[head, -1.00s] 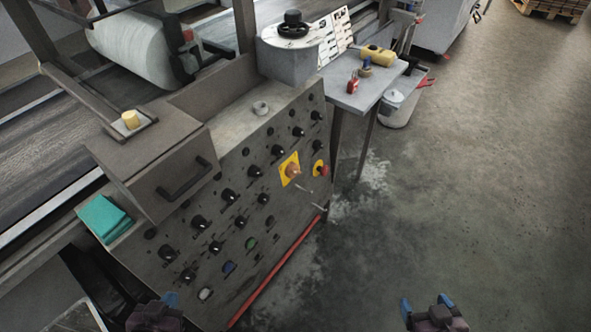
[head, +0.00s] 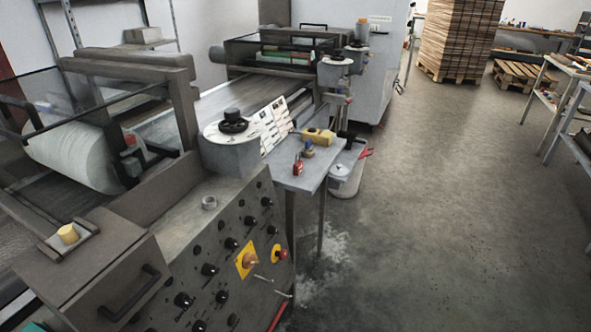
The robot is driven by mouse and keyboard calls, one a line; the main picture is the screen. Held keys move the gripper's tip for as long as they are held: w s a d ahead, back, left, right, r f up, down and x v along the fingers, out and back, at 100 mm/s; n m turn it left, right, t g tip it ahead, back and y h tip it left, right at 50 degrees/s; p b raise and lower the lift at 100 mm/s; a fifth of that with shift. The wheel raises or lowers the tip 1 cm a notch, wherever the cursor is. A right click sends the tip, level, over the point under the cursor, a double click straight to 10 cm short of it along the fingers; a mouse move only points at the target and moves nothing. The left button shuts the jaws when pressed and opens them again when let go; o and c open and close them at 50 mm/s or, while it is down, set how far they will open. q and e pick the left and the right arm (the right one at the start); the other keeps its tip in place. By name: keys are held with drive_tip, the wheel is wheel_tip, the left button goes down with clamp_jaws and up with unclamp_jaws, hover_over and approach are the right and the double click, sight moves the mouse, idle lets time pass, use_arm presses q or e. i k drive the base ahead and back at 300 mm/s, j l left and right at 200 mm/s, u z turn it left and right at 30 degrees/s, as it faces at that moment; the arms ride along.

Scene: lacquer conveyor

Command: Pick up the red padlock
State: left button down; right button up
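The red padlock (head: 298,168) stands near the front left edge of a small grey side table (head: 304,181), just right of the machine's control cabinet. A dark blue and tan item (head: 308,149) sits close behind it, and a yellow object (head: 318,136) lies further back on the same table. Neither of my grippers shows in the head view now, and nothing is seen touching the padlock.
Open concrete floor (head: 430,220) lies to the right.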

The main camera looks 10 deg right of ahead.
sight(297, 168)
drive_tip(key=l+u, duration=0.15)
drive_tip(key=u, duration=0.6)
drive_tip(key=l+u, duration=0.65)
drive_tip(key=l, duration=0.15)
drive_tip(key=l+u, duration=0.25)
drive_tip(key=l, duration=0.6)
drive_tip(key=k, duration=0.05)
